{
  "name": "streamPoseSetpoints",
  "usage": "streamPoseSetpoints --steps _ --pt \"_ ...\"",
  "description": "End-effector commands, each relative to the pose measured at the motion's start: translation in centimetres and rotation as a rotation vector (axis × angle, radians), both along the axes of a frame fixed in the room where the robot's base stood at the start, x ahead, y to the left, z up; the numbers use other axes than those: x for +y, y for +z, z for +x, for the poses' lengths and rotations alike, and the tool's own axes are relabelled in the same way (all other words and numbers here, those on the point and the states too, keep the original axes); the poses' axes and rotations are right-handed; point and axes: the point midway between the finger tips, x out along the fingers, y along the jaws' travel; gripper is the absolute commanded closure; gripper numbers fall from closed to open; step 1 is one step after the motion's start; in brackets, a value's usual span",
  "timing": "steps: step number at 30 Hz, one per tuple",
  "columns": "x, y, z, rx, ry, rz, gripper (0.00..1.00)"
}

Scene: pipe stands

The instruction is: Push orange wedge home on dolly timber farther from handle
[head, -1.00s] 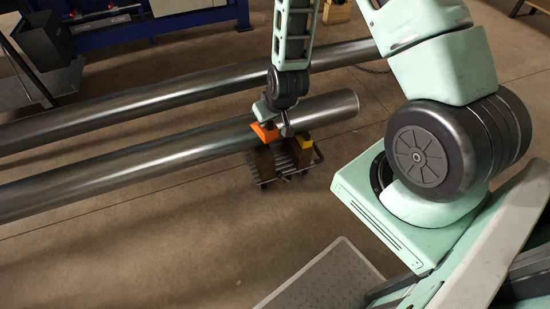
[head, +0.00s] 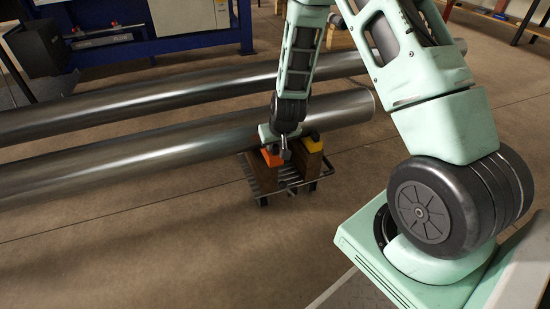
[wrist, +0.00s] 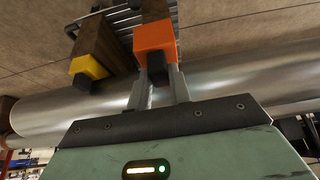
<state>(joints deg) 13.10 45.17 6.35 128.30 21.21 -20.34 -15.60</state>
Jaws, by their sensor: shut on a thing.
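The orange wedge (head: 271,158) is at the top of the left dolly timber (head: 262,176), beside the near steel pipe (head: 150,160). My gripper (head: 284,150) is shut on it. In the wrist view the two fingers (wrist: 160,86) close around the dark tab of the orange wedge (wrist: 155,37), and the timber shows beyond it. A yellow wedge (head: 312,144) sits on the right timber (head: 308,163); it also shows in the wrist view (wrist: 88,67). The contact between orange wedge and pipe is hidden.
The dolly (head: 285,186) has a grey slatted frame on the floor under the pipe's right end. A second pipe (head: 130,110) lies behind. A blue machine frame (head: 150,50) stands at the back. The floor in front is clear.

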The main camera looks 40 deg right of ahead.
Motion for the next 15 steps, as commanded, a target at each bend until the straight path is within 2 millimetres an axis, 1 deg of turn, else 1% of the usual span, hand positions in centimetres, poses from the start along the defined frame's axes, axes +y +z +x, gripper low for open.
streamPoseSetpoints --steps 1,8,15 --pt "-0.1 -0.6 0.1 -0.002 -0.003 0.0 1.0" --pt "-0.2 -1.5 0.4 -0.001 -0.006 0.001 1.0" --pt "-0.5 -3.6 1.2 -0.001 -0.006 0.001 1.0"
